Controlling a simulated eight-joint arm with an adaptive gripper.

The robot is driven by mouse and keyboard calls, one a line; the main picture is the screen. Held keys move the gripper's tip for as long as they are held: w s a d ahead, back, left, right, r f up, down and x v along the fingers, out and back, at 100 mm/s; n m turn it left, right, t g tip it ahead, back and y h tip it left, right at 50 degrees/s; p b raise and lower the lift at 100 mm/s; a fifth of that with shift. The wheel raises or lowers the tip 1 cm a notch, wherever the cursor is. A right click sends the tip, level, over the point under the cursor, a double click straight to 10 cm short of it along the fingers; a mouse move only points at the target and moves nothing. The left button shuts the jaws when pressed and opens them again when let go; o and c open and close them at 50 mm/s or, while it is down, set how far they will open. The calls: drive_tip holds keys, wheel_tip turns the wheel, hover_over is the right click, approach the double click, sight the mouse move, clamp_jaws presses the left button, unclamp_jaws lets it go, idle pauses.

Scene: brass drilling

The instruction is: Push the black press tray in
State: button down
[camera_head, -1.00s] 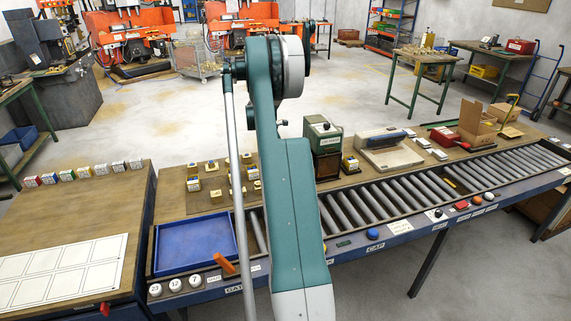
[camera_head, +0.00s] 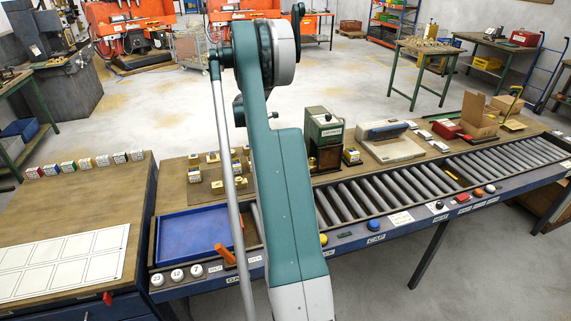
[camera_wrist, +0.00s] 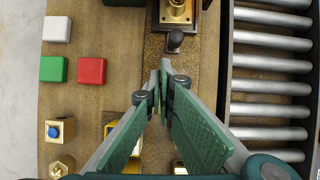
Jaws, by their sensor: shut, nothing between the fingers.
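The green press (camera_head: 323,128) stands on the wooden bench in the head view, partly behind my arm. In the wrist view, a black knob (camera_wrist: 175,40) sticks out toward my gripper from the black press tray, at the top of the picture. A brass part (camera_wrist: 176,11) sits just beyond the knob, between dark sides. Most of the tray is cut off by the picture's top edge. My gripper (camera_wrist: 162,68) is shut and empty, its fingertips just below the knob in the picture. A small gap shows between them. My arm hides the gripper in the head view.
Grey conveyor rollers (camera_wrist: 271,62) run along the right in the wrist view. White (camera_wrist: 57,29), green (camera_wrist: 53,69) and red (camera_wrist: 91,71) blocks lie left. Brass parts sit close below the fingers. A blue tray (camera_head: 195,238) lies left of my arm in the head view.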

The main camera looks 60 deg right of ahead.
drive_tip(key=a+h, duration=0.1)
drive_tip(key=a, duration=0.1)
drive_tip(key=w+a+g+h, duration=0.1)
drive_tip(key=a, duration=0.2)
drive_tip(key=w+a+n+h+b, duration=0.1)
drive_tip(key=a, duration=0.2)
drive_tip(key=shift+a+f, duration=0.15)
drive_tip(key=shift+f, duration=0.05)
drive_tip(key=b+x, duration=0.1)
drive_tip(key=x, duration=0.9)
drive_tip(key=shift+s+r+b, duration=0.15)
drive_tip(key=shift+b, duration=0.25)
drive_tip(key=shift+s+d, duration=0.65)
drive_tip(key=shift+d, duration=0.2)
drive_tip(key=shift+s+d+b, duration=0.3)
drive_tip(key=shift+s+d, duration=0.25)
drive_tip(key=shift+d, duration=0.3)
drive_tip(key=shift+s, duration=0.1)
